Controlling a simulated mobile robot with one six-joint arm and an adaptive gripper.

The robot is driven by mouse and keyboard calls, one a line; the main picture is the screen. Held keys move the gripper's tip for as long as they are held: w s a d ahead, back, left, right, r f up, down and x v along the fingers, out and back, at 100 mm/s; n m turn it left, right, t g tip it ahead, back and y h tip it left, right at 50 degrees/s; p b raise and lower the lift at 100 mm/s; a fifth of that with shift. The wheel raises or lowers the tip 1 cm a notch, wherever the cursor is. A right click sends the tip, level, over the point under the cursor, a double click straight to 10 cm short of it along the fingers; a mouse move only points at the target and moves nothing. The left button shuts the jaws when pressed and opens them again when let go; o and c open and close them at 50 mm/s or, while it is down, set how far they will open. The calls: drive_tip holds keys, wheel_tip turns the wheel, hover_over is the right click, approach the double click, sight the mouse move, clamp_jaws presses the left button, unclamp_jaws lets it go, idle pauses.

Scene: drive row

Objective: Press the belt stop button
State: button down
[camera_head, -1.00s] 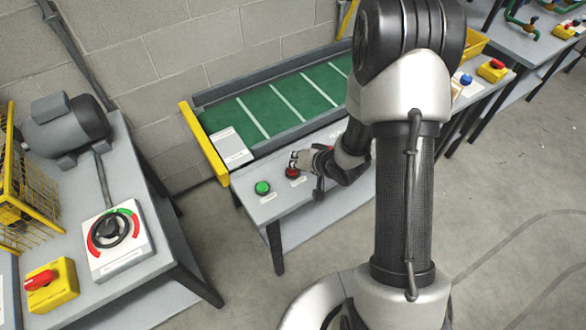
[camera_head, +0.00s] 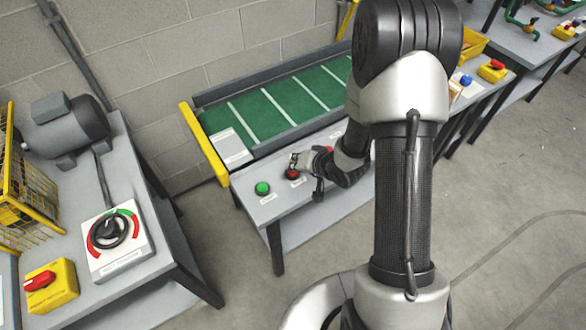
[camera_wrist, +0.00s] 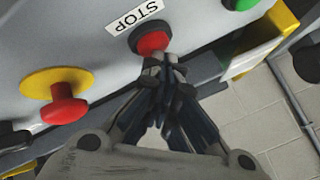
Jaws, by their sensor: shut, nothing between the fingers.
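The belt stop button is a red button (camera_wrist: 152,42) in a dark ring beside a "STOP" label (camera_wrist: 138,16) in the wrist view. In the head view the red button (camera_head: 292,174) sits on the grey panel in front of the green conveyor. My gripper (camera_wrist: 165,62) is shut and empty. Its fingertips are right at the button's near edge in the wrist view and overlap it slightly; I cannot tell whether they touch it. In the head view my gripper (camera_head: 297,162) is just above and behind the red button.
A green button (camera_head: 262,188) lies to the left on the same panel. A red mushroom knob on a yellow base (camera_wrist: 62,100) stands beside the stop button in the wrist view. The green conveyor belt (camera_head: 260,112) runs behind. A table with a dial (camera_head: 108,230) is at left.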

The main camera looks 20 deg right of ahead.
drive_tip(key=shift+r, duration=0.4)
wheel_tip(320, 180, up, 6)
drive_tip(key=p, duration=0.6)
idle(0.6)
drive_tip(key=s+d+r+n+g+h, duration=0.1)
drive_tip(key=s+d+r+h, duration=0.2)
drive_tip(key=r, duration=0.7)
drive_tip(key=s+d+r+n+h, duration=0.15)
drive_tip(key=s+r, duration=0.25)
drive_tip(key=r, duration=0.6)
drive_tip(key=s+a+r+n+g, duration=0.1)
drive_tip(key=s+r, duration=0.3)
drive_tip(key=s, duration=0.6)
drive_tip(key=s+a+r+g, duration=0.1)
drive_tip(key=s+a+r, duration=0.2)
drive_tip(key=s, duration=0.7)
drive_tip(key=shift+s+a+r+n+g+y, duration=0.3)
drive_tip(key=shift+s+a+r+n+y, duration=0.1)
drive_tip(key=shift+a, duration=0.25)
